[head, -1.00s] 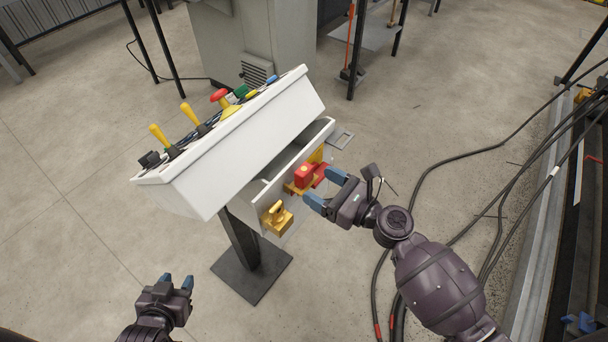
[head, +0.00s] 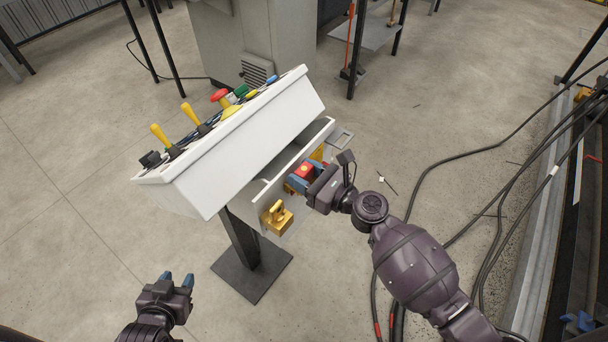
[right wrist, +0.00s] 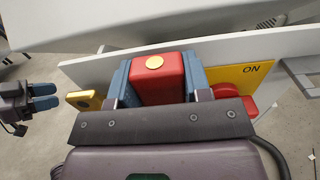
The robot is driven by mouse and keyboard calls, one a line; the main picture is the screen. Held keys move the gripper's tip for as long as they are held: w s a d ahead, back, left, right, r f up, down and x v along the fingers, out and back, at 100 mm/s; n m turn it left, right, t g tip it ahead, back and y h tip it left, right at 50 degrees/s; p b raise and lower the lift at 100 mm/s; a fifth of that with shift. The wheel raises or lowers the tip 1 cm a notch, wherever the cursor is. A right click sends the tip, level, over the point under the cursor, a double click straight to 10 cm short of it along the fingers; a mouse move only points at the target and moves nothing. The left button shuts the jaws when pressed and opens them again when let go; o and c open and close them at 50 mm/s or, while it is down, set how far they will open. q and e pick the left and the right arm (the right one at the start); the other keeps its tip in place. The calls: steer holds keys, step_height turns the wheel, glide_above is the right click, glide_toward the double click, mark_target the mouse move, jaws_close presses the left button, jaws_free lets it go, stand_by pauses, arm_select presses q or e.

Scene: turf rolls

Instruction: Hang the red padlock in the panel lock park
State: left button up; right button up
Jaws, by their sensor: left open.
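The red padlock (head: 304,170) is a red block with a round yellow spot on top, at the front of the white control panel. In the right wrist view the padlock (right wrist: 158,78) stands between the blue fingers of my right gripper (right wrist: 160,85), with no gap showing on either side. In the head view my right gripper (head: 307,177) appears shut on it. The padlock's shackle and underside are hidden. My left gripper (head: 177,281) is open and empty, low at the left, well away from the panel. I cannot make out which part is the lock park.
The white panel (head: 240,140) has levers and buttons on top. A yellow padlock (head: 278,216) hangs on its front, left of my right gripper. A yellow plate (right wrist: 245,76) marked ON and a red part (right wrist: 240,103) are close to the right finger. Cables (head: 480,220) lie on the floor.

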steer(key=c, duration=0.3)
